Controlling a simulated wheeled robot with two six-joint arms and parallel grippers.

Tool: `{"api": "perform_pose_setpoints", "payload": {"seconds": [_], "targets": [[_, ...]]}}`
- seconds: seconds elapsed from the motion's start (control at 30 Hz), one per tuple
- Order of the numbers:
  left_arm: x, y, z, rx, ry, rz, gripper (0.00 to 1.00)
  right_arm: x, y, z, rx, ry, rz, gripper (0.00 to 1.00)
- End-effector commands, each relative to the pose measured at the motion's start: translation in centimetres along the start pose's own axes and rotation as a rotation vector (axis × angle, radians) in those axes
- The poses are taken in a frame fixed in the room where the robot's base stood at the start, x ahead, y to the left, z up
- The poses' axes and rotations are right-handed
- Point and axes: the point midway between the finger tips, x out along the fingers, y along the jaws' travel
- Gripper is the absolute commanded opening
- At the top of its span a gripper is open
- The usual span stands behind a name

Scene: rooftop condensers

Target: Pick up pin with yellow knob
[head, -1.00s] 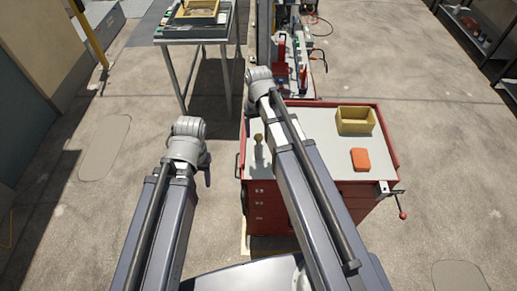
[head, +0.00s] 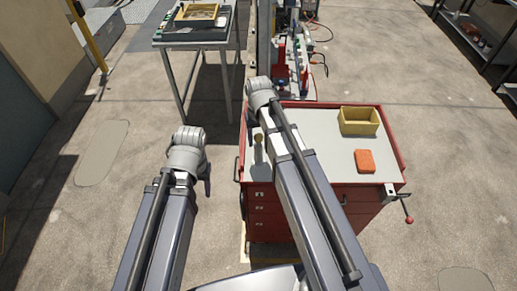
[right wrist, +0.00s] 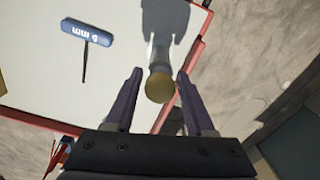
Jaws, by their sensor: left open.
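The pin with the yellow knob stands on the pale top of the red tool cabinet, near its left edge, and its knob (head: 259,138) shows in the head view. In the right wrist view the round yellow knob (right wrist: 160,87) lies between the two fingers of my right gripper (right wrist: 160,72), with a gap on both sides. The right gripper is open and is hidden behind its own arm in the head view. My left gripper (head: 207,182) shows only as a small dark part beside its arm, left of the cabinet, away from the pin.
The cabinet top (head: 315,160) also holds a yellow bin (head: 359,121) and an orange block (head: 365,161). A vise-like handle (head: 406,208) juts out at right. A table (head: 191,42) stands behind left.

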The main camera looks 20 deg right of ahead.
Motion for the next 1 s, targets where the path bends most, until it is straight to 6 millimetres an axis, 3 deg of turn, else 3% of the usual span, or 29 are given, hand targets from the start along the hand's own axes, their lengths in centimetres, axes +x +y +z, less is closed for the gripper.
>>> {"api": "perform_pose_setpoints", "payload": {"seconds": [0.07,0.47,1.0], "targets": [[0.0,0.0,0.0,0.0,0.0,0.0,0.56,0.0,0.0,0.0,0.0,0.0,0.0,0.44],[0.01,0.0,0.0,0.0,0.0,0.0,0.56,0.01,0.0,-0.01,0.0,0.0,0.0,0.0],[0.0,0.0,0.0,0.0,0.0,0.0,0.56,0.0,0.0,-0.01,0.0,0.0,0.0,0.0]]}}
